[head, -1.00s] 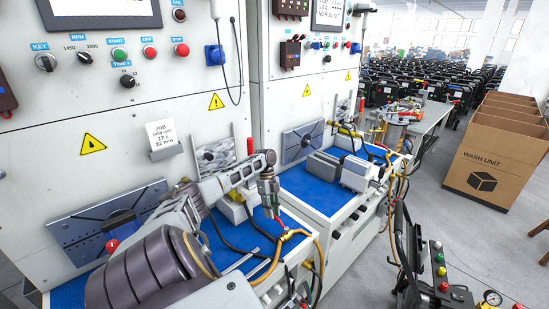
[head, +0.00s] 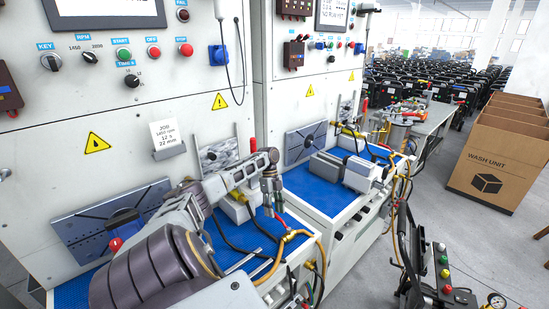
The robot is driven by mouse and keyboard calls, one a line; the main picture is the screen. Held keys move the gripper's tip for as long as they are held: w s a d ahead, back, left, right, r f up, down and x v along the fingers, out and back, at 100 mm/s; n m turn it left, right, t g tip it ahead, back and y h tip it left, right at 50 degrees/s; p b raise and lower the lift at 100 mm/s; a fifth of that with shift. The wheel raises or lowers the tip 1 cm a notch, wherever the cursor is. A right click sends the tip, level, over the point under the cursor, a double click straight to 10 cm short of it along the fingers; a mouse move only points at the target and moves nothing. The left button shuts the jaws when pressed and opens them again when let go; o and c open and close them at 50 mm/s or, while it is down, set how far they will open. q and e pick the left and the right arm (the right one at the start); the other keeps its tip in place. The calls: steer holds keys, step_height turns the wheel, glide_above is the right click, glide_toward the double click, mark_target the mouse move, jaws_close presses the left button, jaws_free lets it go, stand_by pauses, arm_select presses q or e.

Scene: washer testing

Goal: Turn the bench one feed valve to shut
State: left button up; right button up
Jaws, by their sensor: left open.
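My left arm reaches from the lower left over the blue bench top of bench one (head: 232,238). My left gripper (head: 273,212) points down, open, its two fingers apart with nothing visible between them. A small red lever (head: 280,221) shows just below and beside the fingertips, above a brass hose fitting (head: 291,236) at the bench's front edge. Whether the fingers touch the lever I cannot tell. A yellow fitting (head: 237,197) sits behind my wrist, partly hidden by my arm. My right gripper is not in view.
Yellow-orange and black hoses (head: 272,268) hang over the bench's front edge near the gripper. Bench two (head: 322,192) stands to the right with a grey machine block. A control box (head: 441,270) is at the lower right. A wash unit carton (head: 492,165) stands on open floor.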

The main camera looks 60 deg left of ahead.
arm_select(q)
steer(key=v, duration=1.1)
stand_by(0.3)
steer(key=shift+r, duration=0.1)
stand_by(0.6)
